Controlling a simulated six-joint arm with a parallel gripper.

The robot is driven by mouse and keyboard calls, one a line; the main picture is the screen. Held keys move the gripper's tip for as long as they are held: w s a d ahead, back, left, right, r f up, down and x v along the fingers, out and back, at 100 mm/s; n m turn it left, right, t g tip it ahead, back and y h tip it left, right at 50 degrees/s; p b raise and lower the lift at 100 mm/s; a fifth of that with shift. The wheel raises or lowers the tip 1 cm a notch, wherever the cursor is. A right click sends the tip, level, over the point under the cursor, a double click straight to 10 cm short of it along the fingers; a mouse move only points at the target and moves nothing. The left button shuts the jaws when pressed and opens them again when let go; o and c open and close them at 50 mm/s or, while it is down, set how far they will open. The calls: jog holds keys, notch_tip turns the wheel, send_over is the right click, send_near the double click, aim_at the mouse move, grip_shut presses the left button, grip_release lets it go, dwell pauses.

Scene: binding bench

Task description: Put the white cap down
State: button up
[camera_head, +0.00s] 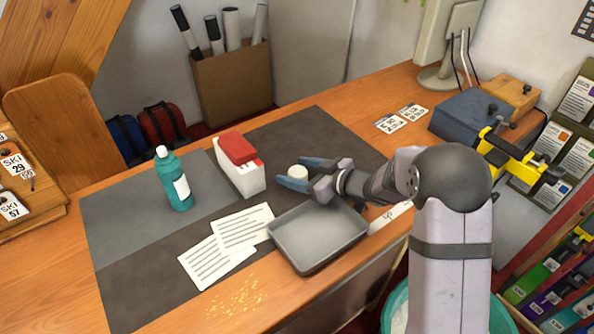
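The white cap (297,172) is a small round piece between the blue fingertips of my gripper (293,172). The fingers lie on either side of it and appear to touch it, so my gripper looks shut on the cap. The cap is over the dark mat (310,128), right of the red-and-white box. I cannot tell how high it is above the mat. Its lower side is partly hidden by the near finger.
A grey tray (318,238) lies just in front of my gripper. A red-topped white box (240,172) stands close left, with a teal bottle (178,185) farther left. Printed sheets (212,262) lie at the front. The mat behind the cap is clear.

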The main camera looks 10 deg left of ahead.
jog(key=shift+r, duration=0.5)
jog(key=b+v, duration=0.1)
jog(key=v, duration=1.1)
jog(key=shift+b, duration=0.3)
